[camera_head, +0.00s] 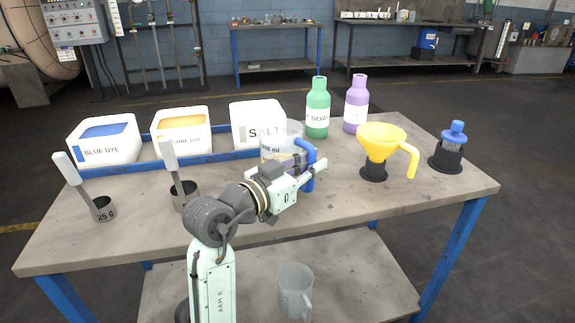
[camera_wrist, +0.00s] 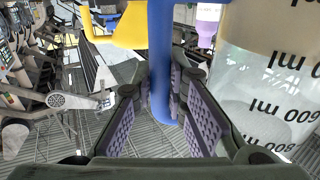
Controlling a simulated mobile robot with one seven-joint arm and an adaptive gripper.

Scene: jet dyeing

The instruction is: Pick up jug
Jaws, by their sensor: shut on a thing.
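The jug (camera_head: 270,150) is clear with ml markings and a blue handle. It stands upright in front of the salt box, and its lower part is hidden behind my arm. My gripper (camera_head: 312,172) is shut on the blue handle (camera_head: 310,150). In the wrist view, the purple-padded fingers (camera_wrist: 172,95) lie on both sides of the blue handle (camera_wrist: 161,50). The clear jug wall (camera_wrist: 265,100) fills the right side there, its markings upside down. I cannot tell whether the jug's base touches the table.
A yellow funnel (camera_head: 384,145) in a black holder stands right of the jug, with a blue-capped item (camera_head: 452,150) beyond. Green (camera_head: 317,110) and purple (camera_head: 356,105) bottles stand behind. Dye boxes and scoops occupy the left. Another clear jug (camera_head: 294,292) sits on the lower shelf.

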